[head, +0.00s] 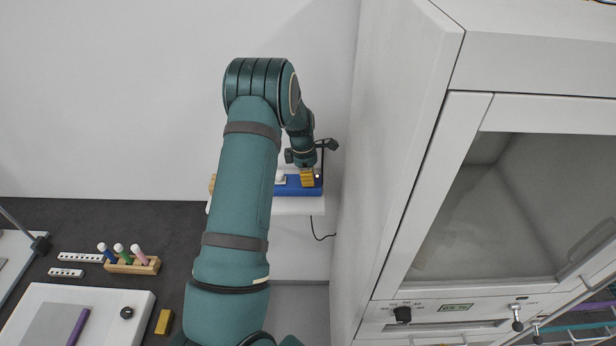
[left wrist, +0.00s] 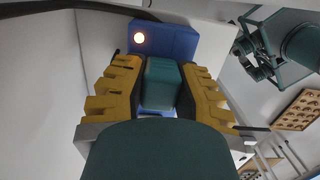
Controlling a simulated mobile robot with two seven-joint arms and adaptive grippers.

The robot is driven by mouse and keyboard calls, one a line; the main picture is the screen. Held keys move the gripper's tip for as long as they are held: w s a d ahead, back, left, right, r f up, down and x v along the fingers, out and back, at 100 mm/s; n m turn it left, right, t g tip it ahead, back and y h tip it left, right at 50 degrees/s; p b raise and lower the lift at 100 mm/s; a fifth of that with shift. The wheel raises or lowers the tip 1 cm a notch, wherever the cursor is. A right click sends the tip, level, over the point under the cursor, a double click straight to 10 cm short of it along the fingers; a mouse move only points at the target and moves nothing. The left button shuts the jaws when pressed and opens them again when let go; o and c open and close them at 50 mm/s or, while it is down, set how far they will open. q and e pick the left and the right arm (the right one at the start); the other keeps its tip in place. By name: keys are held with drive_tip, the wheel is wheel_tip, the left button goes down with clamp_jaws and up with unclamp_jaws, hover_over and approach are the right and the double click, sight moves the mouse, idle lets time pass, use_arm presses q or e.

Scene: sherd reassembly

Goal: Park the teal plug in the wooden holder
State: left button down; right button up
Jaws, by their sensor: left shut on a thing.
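My left gripper (head: 307,178) is over the right end of a blue unit (head: 290,190) on a small white shelf. In the left wrist view its yellow finger pads (left wrist: 161,88) are shut on the teal plug (left wrist: 160,84), one pad on each side. The far end of the plug meets the blue unit (left wrist: 175,40), which has a glowing light; I cannot tell whether the plug is seated in it or just in front. A bit of wood (head: 212,183) shows left of my arm at the shelf; the arm hides most of it, so I cannot tell whether it is the wooden holder.
A wooden block (head: 132,266) with blue, green and pink pieces stands on the dark bench at left. A white cabinet (head: 400,140) rises close to the right of the shelf. A teal arm part with dark jaw-like pieces (left wrist: 258,58) shows in the left wrist view.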

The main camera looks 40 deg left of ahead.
use_arm(q)
wheel_tip(320, 180, up, 9)
drive_tip(key=shift+a+f, duration=0.1)
drive_tip(key=shift+a, duration=0.05)
drive_tip(key=shift+s+a+f+b, duration=0.5)
drive_tip(key=shift+s+a+b, duration=0.65)
drive_tip(key=shift+s+a, duration=0.9)
drive_tip(key=shift+s+a+f+b, duration=0.55)
drive_tip(key=shift+s+a+b, duration=0.65)
drive_tip(key=shift+s+a, duration=0.9)
drive_tip(key=shift+s+a+f+b, duration=0.5)
drive_tip(key=shift+s+a+b, duration=0.85)
drive_tip(key=shift+a, duration=1.15)
drive_tip(key=shift+s+f+b, duration=0.2)
drive_tip(key=shift+f+b, duration=0.6)
drive_tip(key=shift+f, duration=0.35)
drive_tip(key=shift+f+b, duration=0.3)
drive_tip(key=shift+f, duration=0.6)
drive_tip(key=shift+p, duration=0.75)
drive_tip(key=shift+f+b, duration=0.5)
drive_tip(key=shift+f, duration=0.5)
drive_tip(key=shift+c, duration=1.1)
unclamp_jaws()
